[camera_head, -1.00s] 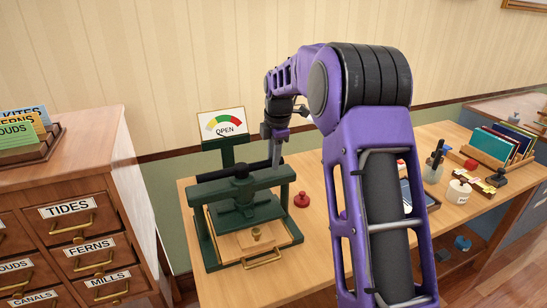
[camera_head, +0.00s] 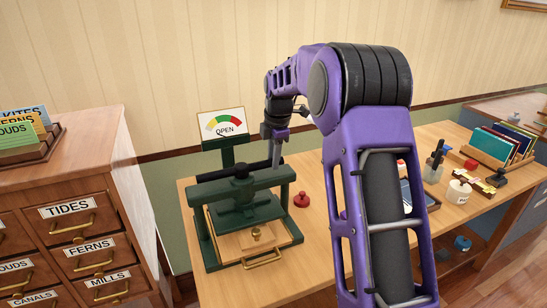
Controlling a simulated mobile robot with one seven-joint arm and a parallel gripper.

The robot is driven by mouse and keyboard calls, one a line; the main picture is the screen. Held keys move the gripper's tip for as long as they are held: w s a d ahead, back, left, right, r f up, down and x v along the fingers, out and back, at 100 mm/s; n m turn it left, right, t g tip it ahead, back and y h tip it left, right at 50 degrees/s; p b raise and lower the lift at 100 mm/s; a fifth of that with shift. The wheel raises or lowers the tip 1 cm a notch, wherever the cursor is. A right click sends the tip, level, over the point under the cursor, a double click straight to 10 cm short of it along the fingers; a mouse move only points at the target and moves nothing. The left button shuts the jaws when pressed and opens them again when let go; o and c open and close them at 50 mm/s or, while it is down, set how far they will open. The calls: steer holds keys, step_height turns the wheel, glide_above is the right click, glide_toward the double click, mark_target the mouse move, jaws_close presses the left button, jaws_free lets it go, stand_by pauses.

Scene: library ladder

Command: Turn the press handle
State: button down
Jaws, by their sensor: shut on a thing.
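The arm comes in from the right. The contact itself is small and partly hidden by the fingers. A wooden board with a brass knob (camera_head: 256,234) and a front pull lies in the press base.
A red knob-like object (camera_head: 301,199) stands just right of the press. A drawer cabinet (camera_head: 84,165) is at the left. A white cup (camera_head: 459,191), a pen holder and a rack of books (camera_head: 499,145) are at the right. The wall is close behind.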

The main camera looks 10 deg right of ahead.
steer(key=shift+s, duration=0.1)
stand_by(0.4)
steer(key=shift+s+m+h, duration=0.3)
steer(key=shift+s+m, duration=0.9)
steer(key=shift+m, duration=0.3)
steer(key=shift+s+a+m+h, duration=0.15)
steer(key=shift+s+a+m, duration=0.05)
steer(key=shift+s+m, duration=0.65)
steer(key=shift+s+a+m+h, duration=0.2)
steer(key=shift+s+m, duration=0.4)
steer(key=shift+m, duration=0.35)
steer(key=c, duration=0.6)
jaws_free()
steer(key=shift+c, duration=0.2)
steer(key=shift+r, duration=0.15)
steer(key=v, duration=1.7)
steer(key=shift+p, duration=0.45)
